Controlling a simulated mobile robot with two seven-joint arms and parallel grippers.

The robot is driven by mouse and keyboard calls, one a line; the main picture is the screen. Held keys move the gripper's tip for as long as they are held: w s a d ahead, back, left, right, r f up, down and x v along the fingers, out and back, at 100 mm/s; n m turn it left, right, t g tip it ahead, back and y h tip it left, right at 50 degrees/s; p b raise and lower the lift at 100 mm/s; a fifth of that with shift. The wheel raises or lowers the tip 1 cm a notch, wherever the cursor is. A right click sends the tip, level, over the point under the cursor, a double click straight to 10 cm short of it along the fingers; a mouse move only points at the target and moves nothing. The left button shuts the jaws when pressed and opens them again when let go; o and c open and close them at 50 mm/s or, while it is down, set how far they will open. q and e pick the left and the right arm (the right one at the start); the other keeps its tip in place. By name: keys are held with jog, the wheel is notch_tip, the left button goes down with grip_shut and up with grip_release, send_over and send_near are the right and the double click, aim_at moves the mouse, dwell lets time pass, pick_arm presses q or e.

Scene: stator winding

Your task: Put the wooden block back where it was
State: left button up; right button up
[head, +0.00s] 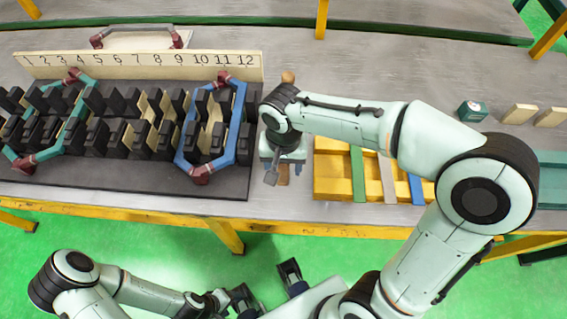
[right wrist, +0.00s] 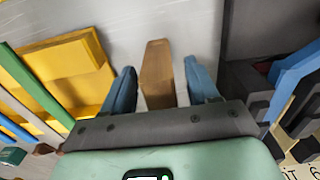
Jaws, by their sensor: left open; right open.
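The wooden block (right wrist: 158,70) lies on the bare grey table, between the two blue fingers of my right gripper (right wrist: 160,82) in the right wrist view. Gaps show on both sides of it. In the head view, part of the block (head: 284,174) shows by my right gripper (head: 281,172), and the wrist hides much of that spot. The right gripper is open. My left gripper (head: 266,288) is open and empty, in front of the table over the green floor.
A dark stator base (head: 225,184) with black blocks, coloured coil frames and a numbered board (head: 140,66) stands left. A yellow tray (head: 332,171) with coloured strips lies right. A green box (head: 472,110) and tan blocks (head: 519,113) sit far right. A brown knob (head: 287,77) shows behind my right wrist.

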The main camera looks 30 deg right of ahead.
notch_tip(320, 180, up, 12)
jog(key=shift+f+p, duration=0.1)
jog(key=shift+p, duration=0.95)
